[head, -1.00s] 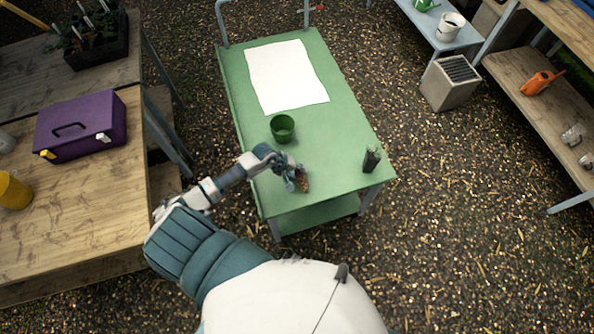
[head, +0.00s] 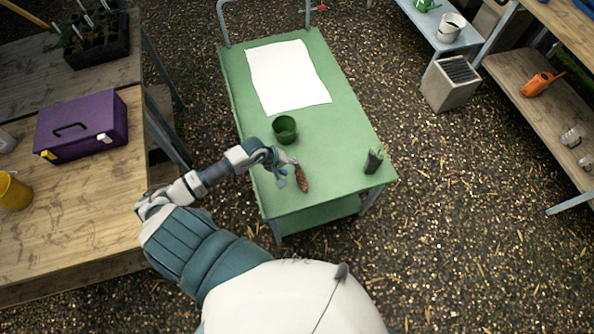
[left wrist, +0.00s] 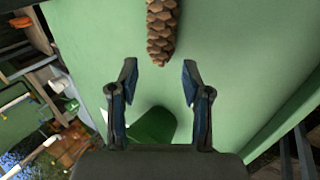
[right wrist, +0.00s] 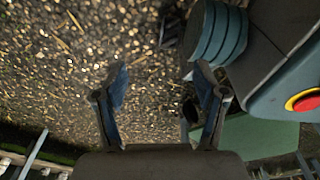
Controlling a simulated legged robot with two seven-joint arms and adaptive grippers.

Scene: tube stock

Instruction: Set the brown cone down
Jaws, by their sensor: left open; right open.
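The brown cone (head: 302,179) lies on the green cart top (head: 340,150), near its front edge. In the left wrist view the cone (left wrist: 162,32) shows just beyond my fingertips, apart from them. My left gripper (head: 285,170) is open and empty, just left of the cone in the head view; its open fingers also show in the left wrist view (left wrist: 158,80). My right gripper (right wrist: 160,85) is open and empty in the right wrist view, with gravel ground behind it. The right gripper is not visible in the head view.
A green cup (head: 285,129) stands behind my left gripper. A dark pot with a small plant (head: 373,161) stands at the cart's right edge. A white sheet (head: 288,76) covers the far part. The bench at left holds a purple toolbox (head: 82,125).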

